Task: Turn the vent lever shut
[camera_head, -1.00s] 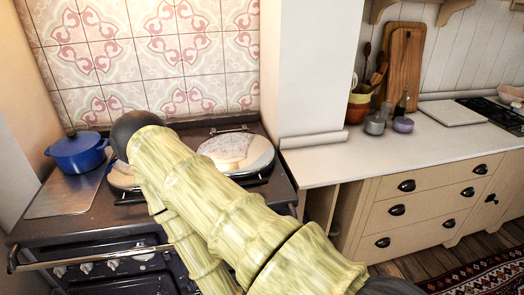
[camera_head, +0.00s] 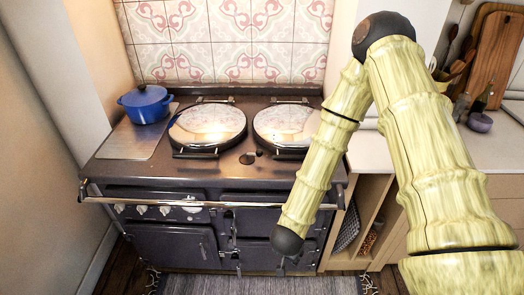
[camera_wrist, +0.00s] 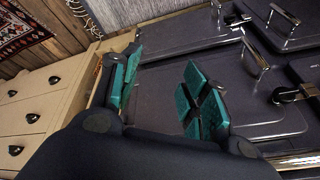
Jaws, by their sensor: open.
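The dark range cooker (camera_head: 160,243) fills the middle of the head view. Several small metal handles and latches are on its front; one latch (camera_head: 228,228) sits between the doors, and I cannot tell which is the vent lever. In the wrist view, metal handles (camera_wrist: 256,60) and a dark latch with a bright end (camera_wrist: 292,94) show on the cooker doors, right of my gripper. My gripper (camera_wrist: 163,88) is open, its teal-padded fingers apart with nothing between them, facing the cooker front. In the head view my forearm mostly hides it.
A rail (camera_head: 140,200) runs along the cooker's front edge. A blue pot (camera_head: 147,105) stands on the cooktop beside two round lids. Open shelving (camera_head: 362,215) adjoins at the right. A rug (camera_head: 250,284) lies in front.

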